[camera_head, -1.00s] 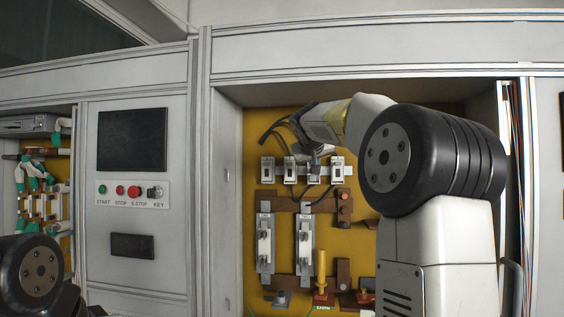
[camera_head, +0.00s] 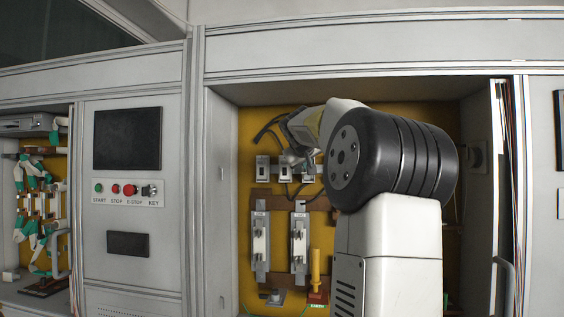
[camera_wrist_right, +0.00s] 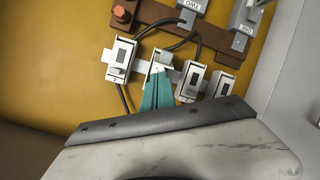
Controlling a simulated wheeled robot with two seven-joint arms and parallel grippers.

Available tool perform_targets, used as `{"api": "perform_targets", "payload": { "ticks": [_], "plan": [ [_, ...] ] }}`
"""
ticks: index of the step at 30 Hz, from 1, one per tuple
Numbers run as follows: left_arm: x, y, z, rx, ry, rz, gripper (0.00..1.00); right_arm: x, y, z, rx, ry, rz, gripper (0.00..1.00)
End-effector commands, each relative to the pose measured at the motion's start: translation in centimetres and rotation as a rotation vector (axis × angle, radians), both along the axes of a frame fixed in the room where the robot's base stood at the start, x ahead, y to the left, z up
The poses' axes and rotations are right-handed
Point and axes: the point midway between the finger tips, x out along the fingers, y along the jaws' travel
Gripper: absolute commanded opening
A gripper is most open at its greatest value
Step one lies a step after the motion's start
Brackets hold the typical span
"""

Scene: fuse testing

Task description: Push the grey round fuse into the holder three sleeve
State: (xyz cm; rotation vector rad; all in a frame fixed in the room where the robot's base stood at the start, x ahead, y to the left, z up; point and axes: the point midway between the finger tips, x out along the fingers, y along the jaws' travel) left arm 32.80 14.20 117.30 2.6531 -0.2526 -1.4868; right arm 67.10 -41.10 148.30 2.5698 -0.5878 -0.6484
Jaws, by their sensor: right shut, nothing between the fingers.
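A row of small white fuse holders runs across the yellow panel; in the head view two show clearly at the left, the left one (camera_head: 262,168) and its neighbour (camera_head: 285,169). The right wrist view shows the row upside down. There the teal fingers of my right gripper (camera_wrist_right: 158,74) are shut with nothing between them. Their tips are against or just in front of the second holder from the left (camera_wrist_right: 158,57), which seems to be holder three, and cover its lower part. I cannot make out the grey round fuse. My left gripper is out of view.
Two tall grey fuse units, the left (camera_head: 260,242) and right (camera_head: 299,240), hang below the row. A yellow-handled part (camera_head: 315,268) stands beside them. Black cables loop around the holders. The cabinet's side wall (camera_head: 222,200) bounds the left.

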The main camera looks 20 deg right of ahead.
Motion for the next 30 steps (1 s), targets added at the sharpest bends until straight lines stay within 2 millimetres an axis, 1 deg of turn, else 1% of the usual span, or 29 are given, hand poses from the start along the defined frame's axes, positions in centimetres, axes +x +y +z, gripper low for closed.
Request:
{"api": "perform_targets", "payload": {
  "ticks": [3,6,20,30],
  "plan": [
    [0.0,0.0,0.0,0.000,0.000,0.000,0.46,0.8,-0.6,-0.4,-0.001,0.002,-0.001,0.00],
    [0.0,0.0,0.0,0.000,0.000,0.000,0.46,1.1,-0.8,-0.5,-0.001,0.001,-0.001,0.00],
    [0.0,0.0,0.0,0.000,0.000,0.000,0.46,1.3,-0.8,-0.6,-0.001,0.000,-0.001,0.00],
    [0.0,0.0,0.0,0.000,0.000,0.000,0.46,1.8,-1.1,-0.8,0.000,-0.001,-0.001,0.00]
  ]
}}
